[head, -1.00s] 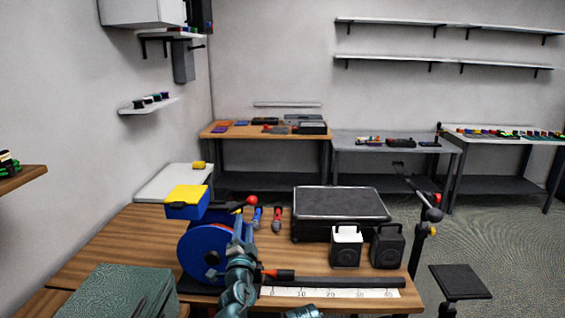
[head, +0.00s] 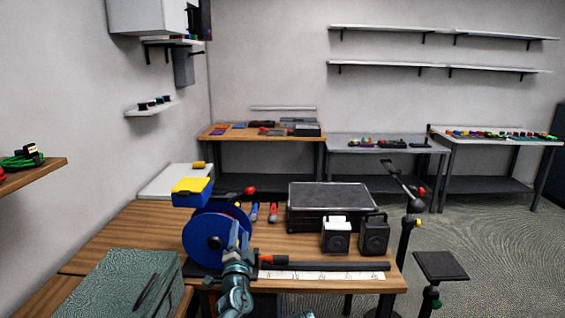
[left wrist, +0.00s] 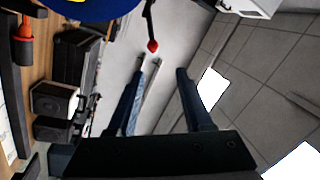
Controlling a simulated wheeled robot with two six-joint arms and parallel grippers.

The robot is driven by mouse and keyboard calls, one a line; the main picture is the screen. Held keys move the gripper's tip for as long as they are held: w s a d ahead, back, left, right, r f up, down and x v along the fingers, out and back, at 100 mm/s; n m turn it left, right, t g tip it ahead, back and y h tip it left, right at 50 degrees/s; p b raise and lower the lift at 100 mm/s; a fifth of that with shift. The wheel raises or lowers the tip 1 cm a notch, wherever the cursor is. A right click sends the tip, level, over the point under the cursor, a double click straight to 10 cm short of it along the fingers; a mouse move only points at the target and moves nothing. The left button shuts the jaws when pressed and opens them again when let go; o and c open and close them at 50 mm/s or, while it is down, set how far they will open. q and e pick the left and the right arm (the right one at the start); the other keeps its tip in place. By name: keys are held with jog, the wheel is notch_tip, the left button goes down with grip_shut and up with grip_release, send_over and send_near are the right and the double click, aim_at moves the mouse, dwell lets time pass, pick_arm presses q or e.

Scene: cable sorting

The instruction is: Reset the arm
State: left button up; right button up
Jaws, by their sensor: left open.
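My left arm rises from the bottom of the head view in front of the workbench (head: 110,232), with my left gripper (head: 238,232) up against the outline of a blue reel (head: 203,240). I cannot tell from this view whether they touch. In the left wrist view my left gripper (left wrist: 162,70) has two dark fingers spread apart with nothing between them. The fingers point up toward the wall and ceiling. My right gripper is not in view.
A yellow-and-blue box (head: 192,190) sits above the reel. A black case (head: 327,205), a white-fronted speaker (head: 336,238) and a black speaker (head: 374,236) stand on the bench. A ruler strip (head: 322,275) lies along its front edge. A green box (head: 120,283) is at lower left.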

pick_arm(q)
jog(key=shift+s+a+n+g+y+p, duration=0.5)
jog(key=shift+s+a+n+g+y, duration=0.9)
jog(key=shift+a+n+y, duration=1.7)
jog(key=s+a+f+n+g+p, duration=0.1)
jog(key=s+f+n+g, duration=0.55)
jog(key=f, duration=0.55)
jog(key=s+d+f+m+g+h, duration=0.1)
jog(key=s+d+f+g+h, duration=0.1)
jog(key=s, duration=0.4)
jog(key=s+d+f+m+g+h+p, duration=0.1)
jog(key=s+d+f+m+g+h, duration=0.1)
jog(key=s+d+f+g, duration=0.2)
jog(key=s+d+f+m+g+h, duration=0.2)
jog(key=s+d+f+g, duration=0.2)
jog(key=s+d, duration=0.3)
jog(key=shift+s+g, duration=0.45)
jog(key=shift+s, duration=0.4)
